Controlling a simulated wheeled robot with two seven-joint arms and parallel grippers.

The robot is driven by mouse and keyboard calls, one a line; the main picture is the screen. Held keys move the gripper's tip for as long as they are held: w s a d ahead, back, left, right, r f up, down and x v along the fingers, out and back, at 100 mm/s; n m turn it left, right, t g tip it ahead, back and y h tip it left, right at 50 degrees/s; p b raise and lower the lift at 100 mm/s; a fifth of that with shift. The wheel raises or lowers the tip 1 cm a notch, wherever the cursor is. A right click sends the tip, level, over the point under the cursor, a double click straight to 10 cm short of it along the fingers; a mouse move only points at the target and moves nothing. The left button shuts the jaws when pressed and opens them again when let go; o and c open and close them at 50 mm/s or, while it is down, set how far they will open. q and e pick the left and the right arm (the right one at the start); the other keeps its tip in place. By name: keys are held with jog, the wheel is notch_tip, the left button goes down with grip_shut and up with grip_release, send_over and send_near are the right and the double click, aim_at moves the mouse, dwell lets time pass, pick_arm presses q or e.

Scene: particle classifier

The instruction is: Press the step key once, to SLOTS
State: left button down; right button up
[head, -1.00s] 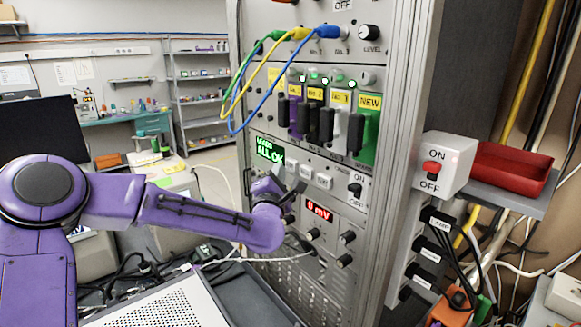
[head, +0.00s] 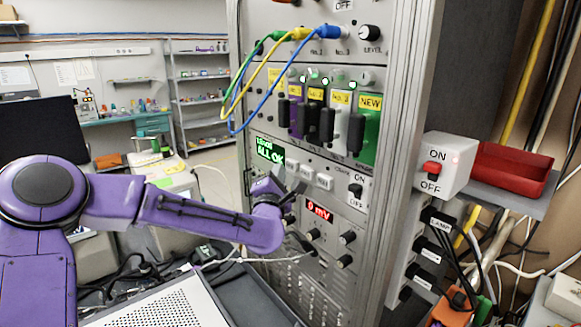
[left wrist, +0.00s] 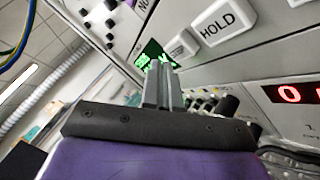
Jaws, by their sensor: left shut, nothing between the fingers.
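A row of white keys (head: 306,172) sits on the rack panel, right of a green display (head: 268,150) whose lower line reads ALL OK. The key lettering is too small to read in the head view. In the left wrist view a large key reads HOLD (left wrist: 223,20), and a smaller white key (left wrist: 182,45) beside it has no readable label. My left gripper (head: 297,186) is shut and empty, just below the keys. In the left wrist view its fingertips (left wrist: 160,68) overlap the green display. I cannot tell whether they touch the panel. My right gripper is not in view.
Blue, yellow and green cables (head: 258,75) loop down the rack's left side above my arm. A row of modules with black handles (head: 327,125) is above the keys. A red 0 mV readout (head: 319,211) and knobs are below. A white switch box (head: 445,165) stands at the right.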

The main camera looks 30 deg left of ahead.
pick_arm(q)
jog(key=shift+w, duration=0.15)
dwell(0.6)
jog(key=shift+w+d, duration=0.2)
jog(key=shift+w, duration=0.1)
jog(key=shift+w+d+b, duration=0.3)
jog(key=shift+w+b, duration=0.15)
jog(key=shift+w, duration=0.3)
dwell(0.9)
jog(key=shift+s, duration=0.1)
jog(key=shift+s+a, duration=0.25)
jog(key=shift+s, duration=0.3)
jog(key=shift+s+a, duration=0.25)
jog(key=shift+s, duration=0.25)
jog(key=shift+s, duration=0.1)
jog(key=shift+s+a, duration=0.3)
jog(key=shift+s, duration=0.45)
jog(key=shift+s+a, duration=0.35)
jog(key=shift+s, duration=0.4)
jog(key=shift+s+a, duration=0.3)
jog(key=shift+s, duration=0.45)
